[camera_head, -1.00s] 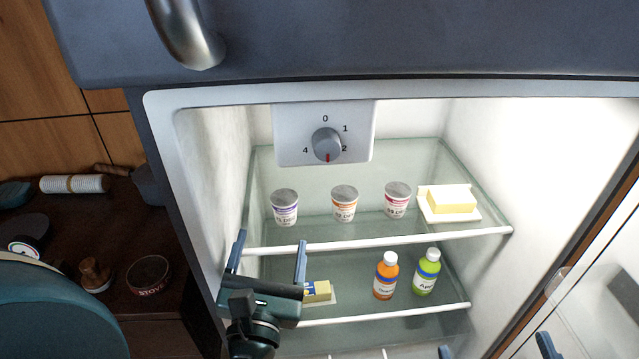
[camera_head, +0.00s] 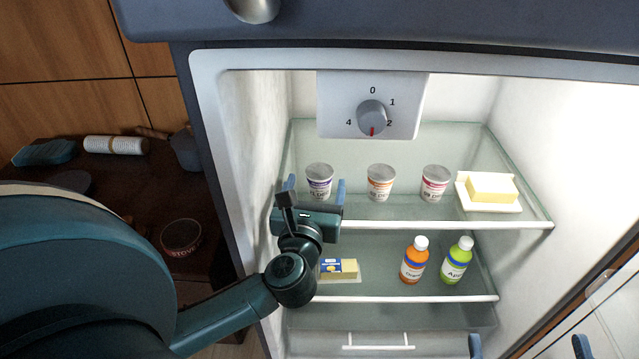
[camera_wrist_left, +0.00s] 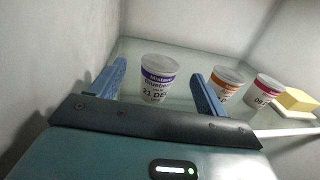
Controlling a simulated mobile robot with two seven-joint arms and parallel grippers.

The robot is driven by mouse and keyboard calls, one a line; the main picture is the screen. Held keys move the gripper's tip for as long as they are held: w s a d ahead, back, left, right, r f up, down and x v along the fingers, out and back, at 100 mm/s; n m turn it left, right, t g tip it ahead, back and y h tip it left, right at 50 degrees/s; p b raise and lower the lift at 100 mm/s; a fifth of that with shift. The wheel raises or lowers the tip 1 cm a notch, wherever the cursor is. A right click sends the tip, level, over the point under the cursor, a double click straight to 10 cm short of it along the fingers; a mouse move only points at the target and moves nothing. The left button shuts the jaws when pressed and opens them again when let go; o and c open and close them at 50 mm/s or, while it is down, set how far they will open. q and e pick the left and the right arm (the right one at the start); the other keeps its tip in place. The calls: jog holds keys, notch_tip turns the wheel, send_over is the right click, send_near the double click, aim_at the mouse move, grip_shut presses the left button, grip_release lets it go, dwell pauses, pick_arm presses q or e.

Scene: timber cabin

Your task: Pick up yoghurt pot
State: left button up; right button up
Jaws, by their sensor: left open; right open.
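Three yoghurt pots stand upright in a row on the fridge's upper glass shelf. The purple-labelled yoghurt pot (camera_head: 319,180) is at the left, the orange-labelled pot (camera_head: 381,183) in the middle, the red-labelled pot (camera_head: 435,184) at the right. My left gripper (camera_head: 316,188) is open in front of the purple pot. In the left wrist view the purple pot (camera_wrist_left: 157,78) shows between and beyond the two blue fingers (camera_wrist_left: 162,88), with nothing held. My right gripper (camera_head: 529,346) shows only as two blue fingertips at the lower right edge, apart and empty.
Butter on a white dish (camera_head: 491,191) sits right of the pots. The lower shelf holds another butter pack (camera_head: 338,268), an orange bottle (camera_head: 414,260) and a green bottle (camera_head: 456,261). The dial panel (camera_head: 345,105) hangs above; the fridge's left wall (camera_head: 262,140) is close to my left gripper.

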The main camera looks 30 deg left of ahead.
aim_at(317, 181)
pick_arm(q)
jog(key=x, duration=0.3)
jog(key=shift+w+b, duration=0.2)
jog(key=shift+b, duration=0.1)
jog(key=c, duration=1.1)
jog(key=shift+r, duration=0.1)
